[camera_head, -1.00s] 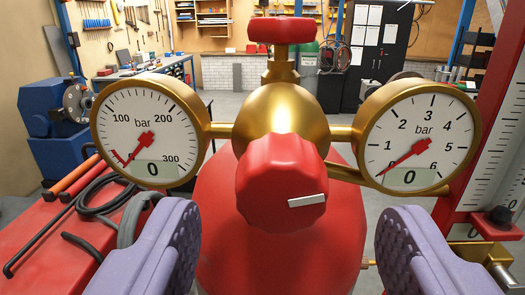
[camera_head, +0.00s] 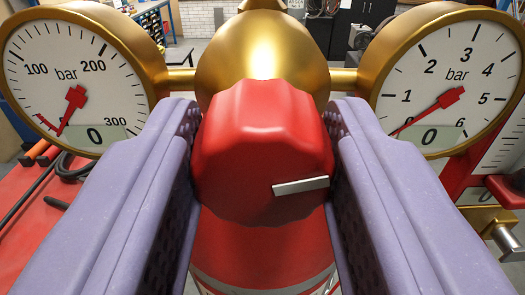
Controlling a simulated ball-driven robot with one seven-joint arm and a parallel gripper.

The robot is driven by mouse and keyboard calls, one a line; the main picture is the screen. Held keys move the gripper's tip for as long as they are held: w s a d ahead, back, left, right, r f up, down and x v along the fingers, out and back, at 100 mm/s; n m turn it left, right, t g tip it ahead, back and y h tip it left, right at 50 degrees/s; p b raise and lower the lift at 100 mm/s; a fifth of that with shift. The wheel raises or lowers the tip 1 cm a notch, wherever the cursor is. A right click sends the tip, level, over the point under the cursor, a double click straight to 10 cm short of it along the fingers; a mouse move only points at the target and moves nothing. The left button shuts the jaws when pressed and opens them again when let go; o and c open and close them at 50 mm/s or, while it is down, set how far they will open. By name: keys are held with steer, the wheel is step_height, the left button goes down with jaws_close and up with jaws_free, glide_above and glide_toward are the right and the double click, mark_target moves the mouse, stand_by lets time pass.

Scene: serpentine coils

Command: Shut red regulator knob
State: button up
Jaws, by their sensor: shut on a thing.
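The red regulator knob (camera_head: 262,145) is in the middle of the view, fluted, with a white pointer bar (camera_head: 300,186) at its lower right, lying nearly level. My gripper (camera_head: 263,150) has its two purple fingers on the left and right sides of the knob, shut on it. The brass regulator body (camera_head: 262,50) is behind the knob. The left gauge (camera_head: 75,85) and right gauge (camera_head: 445,80) each show a digital 0. The knob's sides are partly hidden by the fingers.
The red cylinder (camera_head: 262,250) stands below the knob. Black hoses (camera_head: 70,168) lie on a red surface at the left. A brass fitting (camera_head: 490,220) and a red panel with a scale are at the right. A workshop lies behind.

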steer(key=n+b, duration=0.3)
steer(key=shift+a+f+n+b, duration=0.1)
steer(key=shift+f+n+b, duration=0.05)
steer(key=shift+n+b, duration=0.2)
steer(key=n+b, duration=0.3)
steer(key=n, duration=0.1)
steer(key=shift+n+b, duration=0.25)
steer(key=shift+b, duration=0.1)
steer(key=n+b, duration=0.2)
steer(key=n, duration=0.1)
steer(key=shift+a+n+b, duration=0.1)
steer(key=shift+n+b, duration=0.55)
steer(key=shift+n, duration=1.15)
steer(key=o, duration=1)
steer(key=shift+o, duration=0.2)
